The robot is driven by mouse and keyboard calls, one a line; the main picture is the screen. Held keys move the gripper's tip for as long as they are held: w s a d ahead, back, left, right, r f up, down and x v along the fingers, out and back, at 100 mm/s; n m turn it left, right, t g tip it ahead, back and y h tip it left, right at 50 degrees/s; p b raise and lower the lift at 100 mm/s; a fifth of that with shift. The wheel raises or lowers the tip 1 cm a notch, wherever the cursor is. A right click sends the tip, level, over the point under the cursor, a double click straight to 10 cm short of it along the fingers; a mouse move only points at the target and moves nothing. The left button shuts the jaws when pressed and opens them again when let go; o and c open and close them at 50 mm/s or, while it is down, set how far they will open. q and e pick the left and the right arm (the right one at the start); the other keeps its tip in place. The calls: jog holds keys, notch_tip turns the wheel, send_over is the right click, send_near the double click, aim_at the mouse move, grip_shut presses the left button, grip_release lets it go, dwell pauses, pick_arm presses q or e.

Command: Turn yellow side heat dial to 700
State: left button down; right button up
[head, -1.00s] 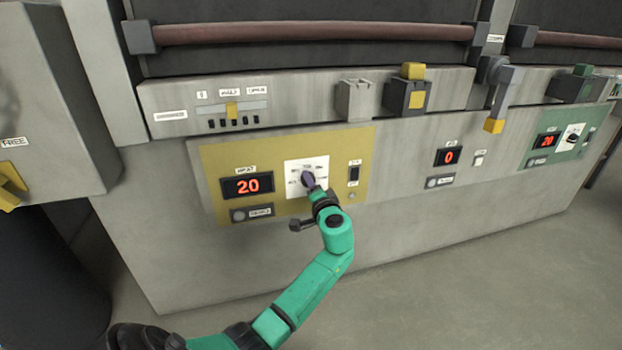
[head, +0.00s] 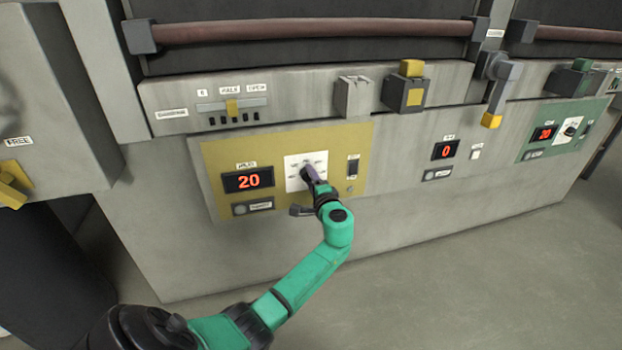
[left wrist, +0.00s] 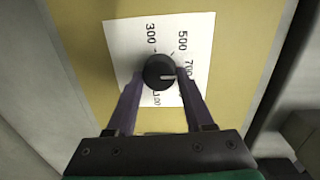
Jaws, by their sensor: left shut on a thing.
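The yellow side heat dial is a round black knob (left wrist: 157,68) on a white scale card (left wrist: 125,38); the card also shows in the head view (head: 293,183). My left gripper (head: 310,174) is at the dial, its two purple fingers (left wrist: 160,76) shut on either side of the knob. In the left wrist view the knob's white mark points right, toward the finger near the 700 label. Labels 300, 500 and 700 are readable; the lower one is partly hidden. The yellow panel's red display (head: 248,181) reads 20. My right gripper is not in view.
A black switch (head: 352,167) sits right of the dial, and a round button (head: 240,209) below the display. A lever with a yellow end (head: 491,119) hangs farther right. A green panel (head: 540,150) has its own display and dial. The floor in front is clear.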

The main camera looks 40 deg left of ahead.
pick_arm(q)
jog(key=shift+f, duration=0.15)
jog(key=shift+c, duration=1.4)
grip_release()
jog(key=shift+d, duration=0.1)
jog(key=p+v, duration=0.1)
jog(key=v, duration=1.3)
jog(key=shift+s+d, duration=0.15)
jog(key=shift+s, duration=0.05)
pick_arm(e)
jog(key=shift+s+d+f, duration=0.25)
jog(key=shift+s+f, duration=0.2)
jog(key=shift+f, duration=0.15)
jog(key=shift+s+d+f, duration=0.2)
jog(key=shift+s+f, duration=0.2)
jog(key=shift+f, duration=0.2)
